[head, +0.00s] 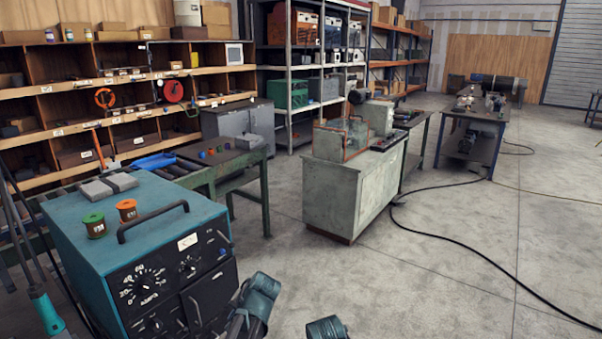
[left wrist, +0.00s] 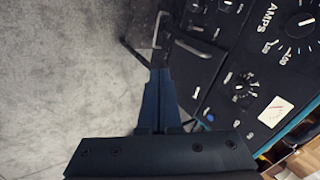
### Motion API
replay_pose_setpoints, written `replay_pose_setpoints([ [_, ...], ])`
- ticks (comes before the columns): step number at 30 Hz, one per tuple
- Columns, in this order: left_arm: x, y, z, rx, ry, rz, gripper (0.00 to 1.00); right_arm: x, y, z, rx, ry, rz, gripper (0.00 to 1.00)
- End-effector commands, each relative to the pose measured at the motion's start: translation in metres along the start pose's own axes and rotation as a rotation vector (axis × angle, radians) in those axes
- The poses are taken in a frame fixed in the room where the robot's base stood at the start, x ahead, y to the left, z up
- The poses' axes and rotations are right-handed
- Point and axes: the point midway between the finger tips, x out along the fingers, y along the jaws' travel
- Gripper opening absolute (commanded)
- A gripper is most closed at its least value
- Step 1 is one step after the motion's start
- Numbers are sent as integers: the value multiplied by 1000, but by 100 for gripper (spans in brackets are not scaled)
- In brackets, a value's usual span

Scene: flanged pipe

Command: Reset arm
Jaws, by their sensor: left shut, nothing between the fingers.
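My left gripper (left wrist: 158,100) shows in the left wrist view with its two dark fingers together and nothing between them. It points toward the front of the teal welding machine (left wrist: 250,70), with grey concrete floor beside it. I cannot tell the exact gap to the machine. The fingers are not visible there. My right gripper is in neither view.
A black cable (head: 455,249) crosses the otherwise open floor at right.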

Motion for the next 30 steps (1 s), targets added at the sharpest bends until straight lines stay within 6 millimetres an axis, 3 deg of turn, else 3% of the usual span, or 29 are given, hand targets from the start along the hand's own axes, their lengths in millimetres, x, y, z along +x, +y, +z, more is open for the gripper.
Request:
replay_pose_setpoints([
  [1, 0, 7, 26, -44, -31, 64, 0, 0, 0, 0, 0, 0, 0, 50],
  [6, -5, 32, 71, -156, -112, 246, 0, 0, 0, 0, 0, 0, 0, 50],
  [16, -31, 72, 131, -307, -222, 527, 0, 0, 0, 0, 0, 0, 0, 50],
  [30, -78, 144, 134, -56, -242, 502, 0, 0, 0, 0, 0, 0, 0, 50],
])
